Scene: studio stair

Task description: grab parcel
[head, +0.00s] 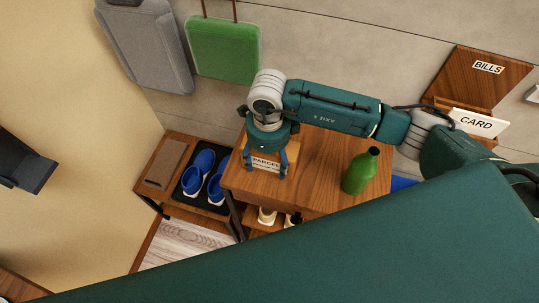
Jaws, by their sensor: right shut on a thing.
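The parcel (266,164) is a small brown box with a white label reading PARCEL. It is at the left end of a wooden cabinet top (318,163). My right gripper (266,163) comes down over it from above, with one finger at each side, shut on the parcel. The gripper body hides part of the box, and I cannot tell whether it is lifted off the wood. My left gripper is not in view.
A green bottle (361,171) stands right of the parcel. A lower bench (159,163) at left holds blue shoes (204,162) on a dark mat. A green bag (224,47) and a grey bag (150,50) hang behind. A BILLS holder (488,67) with a CARD (476,123) is at right.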

